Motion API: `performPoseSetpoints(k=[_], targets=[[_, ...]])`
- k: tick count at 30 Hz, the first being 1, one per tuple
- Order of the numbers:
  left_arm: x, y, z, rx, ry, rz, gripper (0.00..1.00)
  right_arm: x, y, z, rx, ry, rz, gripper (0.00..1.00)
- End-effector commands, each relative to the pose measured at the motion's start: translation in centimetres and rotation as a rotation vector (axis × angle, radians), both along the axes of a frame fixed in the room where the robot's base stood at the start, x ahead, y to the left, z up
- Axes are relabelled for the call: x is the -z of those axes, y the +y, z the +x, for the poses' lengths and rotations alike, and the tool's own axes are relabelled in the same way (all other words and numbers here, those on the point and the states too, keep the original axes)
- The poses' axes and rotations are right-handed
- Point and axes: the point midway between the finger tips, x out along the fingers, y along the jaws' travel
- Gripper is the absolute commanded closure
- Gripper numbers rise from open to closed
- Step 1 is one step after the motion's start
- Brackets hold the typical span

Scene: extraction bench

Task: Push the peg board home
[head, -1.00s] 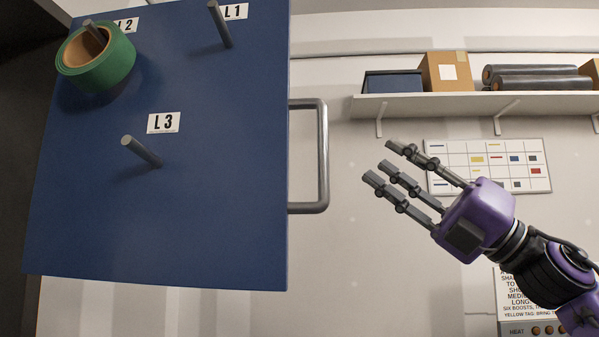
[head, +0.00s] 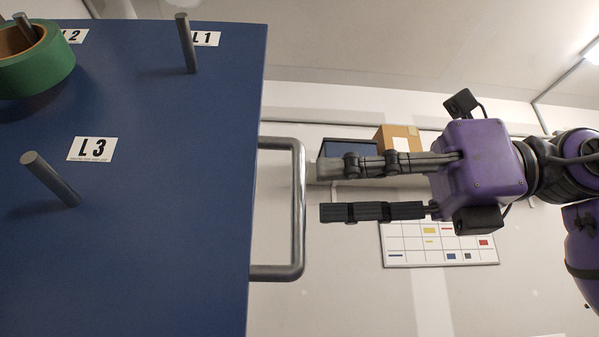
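The blue peg board (head: 170,230) fills the left of the head view, with grey pegs and labels L1, L2 and L3. A green tape roll (head: 45,68) hangs on the L2 peg. The L1 peg (head: 186,44) and the L3 peg (head: 50,180) are bare. A grey metal handle (head: 298,210) sticks out from the board's right edge. My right gripper (head: 322,190) is just right of the handle, its fingers pointing left at it. The fingers are apart with a gap between them and hold nothing. My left gripper is not in view.
A shelf behind the gripper carries a dark blue bin (head: 345,147) and a cardboard box (head: 396,138). A wall chart (head: 440,243) hangs below it. The space right of the handle and below the gripper looks clear.

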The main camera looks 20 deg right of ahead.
Motion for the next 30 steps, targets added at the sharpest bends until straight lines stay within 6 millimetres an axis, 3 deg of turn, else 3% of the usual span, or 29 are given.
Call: performPoseSetpoints(k=[9, 19, 26, 30], targets=[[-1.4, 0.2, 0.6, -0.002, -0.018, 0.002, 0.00, -0.2, 3.8, 1.8, -0.002, -0.001, 0.000, 0.69], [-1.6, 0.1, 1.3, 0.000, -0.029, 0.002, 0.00, 0.0, 4.2, 2.1, -0.002, 0.000, 0.001, 0.69], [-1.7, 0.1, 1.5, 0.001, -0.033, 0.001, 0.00, 0.0, 4.2, 2.1, -0.002, 0.000, 0.001, 0.98], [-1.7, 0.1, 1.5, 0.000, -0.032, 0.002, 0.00, 0.0, 4.2, 2.1, -0.002, 0.000, 0.001, 1.00]])
